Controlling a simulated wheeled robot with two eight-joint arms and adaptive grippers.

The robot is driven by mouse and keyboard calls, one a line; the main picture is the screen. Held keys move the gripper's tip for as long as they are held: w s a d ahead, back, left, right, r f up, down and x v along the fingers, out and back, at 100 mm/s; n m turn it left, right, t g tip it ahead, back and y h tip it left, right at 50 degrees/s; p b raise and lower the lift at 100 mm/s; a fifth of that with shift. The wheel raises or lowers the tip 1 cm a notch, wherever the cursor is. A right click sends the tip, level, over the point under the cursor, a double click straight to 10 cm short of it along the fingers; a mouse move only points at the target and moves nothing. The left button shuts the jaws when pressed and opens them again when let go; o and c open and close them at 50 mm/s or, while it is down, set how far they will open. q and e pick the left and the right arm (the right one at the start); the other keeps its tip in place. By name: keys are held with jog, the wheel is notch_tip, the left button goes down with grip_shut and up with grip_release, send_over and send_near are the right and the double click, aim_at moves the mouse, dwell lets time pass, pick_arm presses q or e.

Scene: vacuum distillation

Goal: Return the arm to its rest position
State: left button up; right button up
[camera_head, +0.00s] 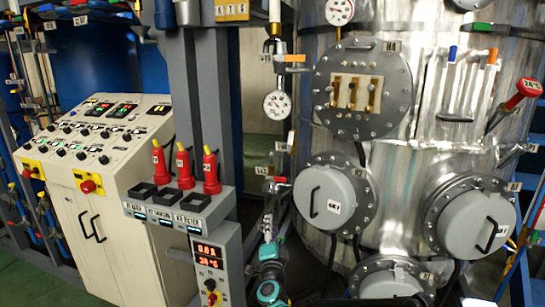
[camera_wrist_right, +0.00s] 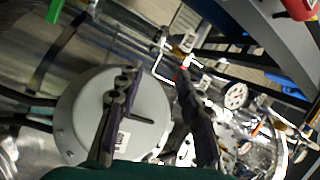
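My right gripper (camera_wrist_right: 155,76) shows in the right wrist view with its two dark fingers spread apart and nothing between the tips. A round light-grey cover (camera_wrist_right: 75,122) with a dark handle and a white label lies behind the left finger. I cannot tell whether the finger touches it. My left gripper is not in view.
The steel vessel (camera_head: 400,170) fills the right, with round covers (camera_head: 327,198) and a red-handled lever (camera_head: 527,88). A control console (camera_head: 100,170) stands left. Green floor shows lower left.

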jog(key=s+d+r+n+g+y, duration=0.2)
jog(key=s+r+n, duration=0.1)
jog(key=s+n, duration=0.3)
jog(key=s+d+r+n+g+y, duration=0.2)
jog(key=s+n+g+y, duration=0.15)
jog(key=s, duration=0.55)
jog(key=s+d+f+n+g+h, duration=0.1)
jog(key=s+d+f, duration=0.3)
jog(key=s, duration=0.4)
jog(key=s+d+f+n+g+h, duration=0.2)
jog(key=s+d+f, duration=0.3)
jog(key=s, duration=0.4)
jog(key=s+d+f+n+g+h, duration=0.1)
jog(key=s+d+f+g+h, duration=0.2)
jog(key=s, duration=0.5)
notch_tip(320, 180, down, 3)
jog(key=shift+s+d+r+g, duration=0.1)
jog(key=shift+s+d+g, duration=0.4)
jog(key=shift+d, duration=0.6)
jog(key=shift+w+n, duration=0.1)
jog(key=shift+n, duration=0.15)
